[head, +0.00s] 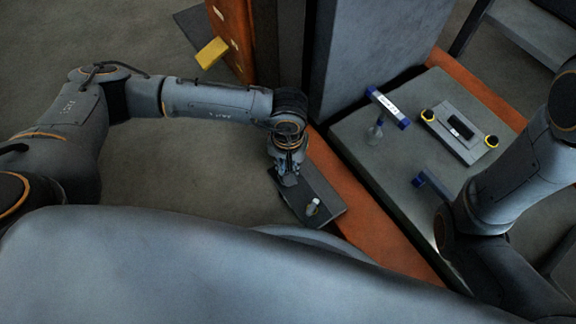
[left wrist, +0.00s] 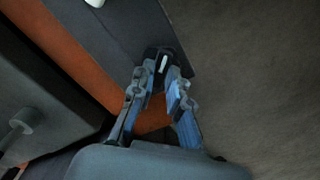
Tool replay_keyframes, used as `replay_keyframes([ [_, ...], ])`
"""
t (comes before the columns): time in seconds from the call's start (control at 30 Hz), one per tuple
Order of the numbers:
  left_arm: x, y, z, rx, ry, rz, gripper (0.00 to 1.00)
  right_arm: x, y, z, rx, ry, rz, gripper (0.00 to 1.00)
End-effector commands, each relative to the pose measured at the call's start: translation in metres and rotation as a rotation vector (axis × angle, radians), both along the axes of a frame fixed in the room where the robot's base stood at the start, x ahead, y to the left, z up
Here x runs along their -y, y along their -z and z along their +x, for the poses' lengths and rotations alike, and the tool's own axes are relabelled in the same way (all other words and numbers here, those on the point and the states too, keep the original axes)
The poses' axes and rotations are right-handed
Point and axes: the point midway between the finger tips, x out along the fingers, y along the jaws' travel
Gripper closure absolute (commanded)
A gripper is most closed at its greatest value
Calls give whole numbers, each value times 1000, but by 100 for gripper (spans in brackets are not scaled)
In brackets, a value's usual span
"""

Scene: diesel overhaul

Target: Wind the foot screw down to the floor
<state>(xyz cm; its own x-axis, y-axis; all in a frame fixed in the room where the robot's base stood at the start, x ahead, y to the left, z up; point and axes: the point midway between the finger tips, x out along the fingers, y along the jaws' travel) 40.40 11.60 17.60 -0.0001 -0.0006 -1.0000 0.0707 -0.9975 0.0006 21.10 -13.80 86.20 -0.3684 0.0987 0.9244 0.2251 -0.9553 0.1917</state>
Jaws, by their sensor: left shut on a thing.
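A dark bracket plate (head: 322,192) lies beside the orange frame rail, under my left gripper (head: 288,174). In the left wrist view my left gripper (left wrist: 164,70) is shut on a small dark head with a white stripe, which I take to be the foot screw (left wrist: 164,62), at the plate's edge (left wrist: 125,25). The fingers hide most of the screw, and its lower end and any gap to the floor are hidden. My right arm enters the head view at the right, but its gripper is not in view.
A pale knob (head: 312,207) stands on the same plate. The orange rail (head: 350,185) borders a grey deck holding a blue-ended T-handle (head: 388,106) and a block with yellow-ringed ends (head: 460,132). A tall grey cabinet (head: 370,50) stands behind. Open floor (head: 200,165) lies left.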

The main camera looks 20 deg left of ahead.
Motion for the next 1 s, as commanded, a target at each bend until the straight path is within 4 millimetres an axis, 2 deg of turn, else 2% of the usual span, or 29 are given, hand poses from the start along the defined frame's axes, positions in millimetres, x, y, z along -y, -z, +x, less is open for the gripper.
replay_keyframes([
  [0.1, -1, 5, 1, 3, 173, 2, 100, 0, 16, 2, -4, 1, -1, 100],
  [0.23, -1, 5, 1, 2, 330, 2, 100, 0, 24, 3, -9, 0, -1, 100],
  [0.63, -1, 4, 0, 0, 401, 2, 100, -1, 26, 3, -9, 0, -1, 100],
  [0.8, -1, 8, 1, 2, 615, 3, 100, -1, 42, 3, -7, 1, -1, 100],
  [0.83, -1, 6, 1, 1, 640, 3, 82, -1, 41, 3, -7, 1, -1, 100],
  [0.97, -1, 3, 0, -1, 628, 2, 56, -1, 38, 3, -9, 0, -1, 100],
  [1.0, -1, 3, 0, 0, 628, 2, 56, -1, 37, 3, -9, 0, -1, 100],
])
